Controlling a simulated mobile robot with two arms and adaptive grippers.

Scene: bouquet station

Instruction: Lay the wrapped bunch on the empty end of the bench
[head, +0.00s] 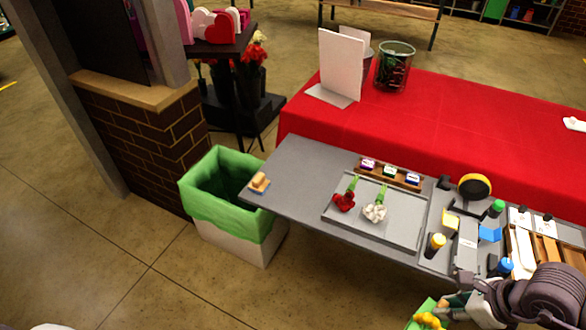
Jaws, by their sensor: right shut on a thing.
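The wrapped bunch (427,318) shows at the bottom edge, with yellow flowers and green wrap; its lower part is cut off by the frame. My right gripper (456,306) is shut on the wrapped bunch and holds it in front of the bench's near edge, at the lower right. The grey bench (300,172) runs from the centre left to the right. Its left end is mostly bare, with a small tan block (259,181) on a blue base at the corner. My left gripper is not in view.
A grey tray (400,232) on the bench holds a red flower (344,201) and a white flower (375,212). Several small tools and bottles crowd the bench's right part. A green-lined bin (213,212) stands beyond the left end. A red-covered table (460,120) stands behind.

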